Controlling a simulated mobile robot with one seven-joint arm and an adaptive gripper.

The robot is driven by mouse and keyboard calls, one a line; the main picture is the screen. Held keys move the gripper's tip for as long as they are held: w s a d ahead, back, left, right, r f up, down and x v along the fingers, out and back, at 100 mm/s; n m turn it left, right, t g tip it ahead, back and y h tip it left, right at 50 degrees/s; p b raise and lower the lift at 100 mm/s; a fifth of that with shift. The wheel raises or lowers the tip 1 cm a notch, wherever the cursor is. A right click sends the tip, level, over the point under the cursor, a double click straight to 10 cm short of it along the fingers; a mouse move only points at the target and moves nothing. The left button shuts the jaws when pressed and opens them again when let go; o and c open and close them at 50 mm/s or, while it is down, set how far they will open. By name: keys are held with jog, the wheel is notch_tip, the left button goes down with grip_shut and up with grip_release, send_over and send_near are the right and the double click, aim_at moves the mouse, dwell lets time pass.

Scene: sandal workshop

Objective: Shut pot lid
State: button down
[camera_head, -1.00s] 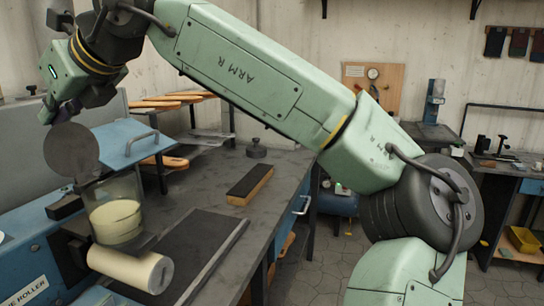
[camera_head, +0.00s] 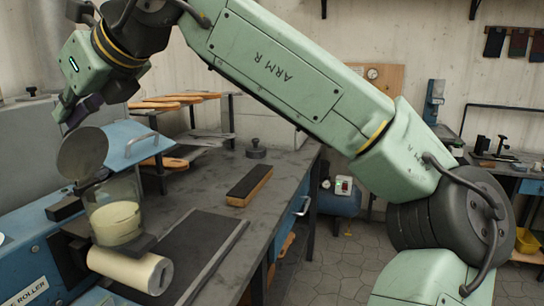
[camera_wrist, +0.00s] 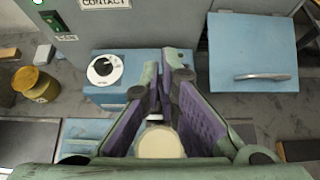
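The clear pot (camera_head: 115,218) holds cream-coloured stuff and stands on the roller machine at the left. Its round grey lid (camera_head: 82,153) is open, tilted steeply up at the pot's back left edge. My gripper (camera_head: 68,115) is just above the lid's upper edge, pointing down. I cannot tell whether it touches the lid. In the wrist view my gripper (camera_wrist: 167,75) has a narrow gap between its purple-padded fingers, with nothing clearly held. The cream content of the pot (camera_wrist: 160,143) shows between them; the lid is not clearly seen there.
A blue panel with a handle (camera_head: 122,140) is close behind the pot. A cream roller (camera_head: 130,270) lies in front. A dark-topped block (camera_head: 249,187) and a dark round weight (camera_head: 256,149) stand on the bench. A white dial (camera_wrist: 104,69) and a yellow container (camera_wrist: 37,85) show in the wrist view.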

jog(key=shift+a+r+p+v, duration=0.15)
jog(key=shift+p+v, duration=0.25)
jog(key=shift+v, duration=0.45)
jog(key=shift+a+r+p+v, duration=0.15)
jog(key=shift+p+v, duration=0.25)
jog(key=shift+v, duration=0.45)
jog(key=shift+r+p+v, duration=0.2)
jog(key=shift+p+v, duration=0.2)
jog(key=shift+v, duration=0.4)
jog(key=shift+w, duration=0.1)
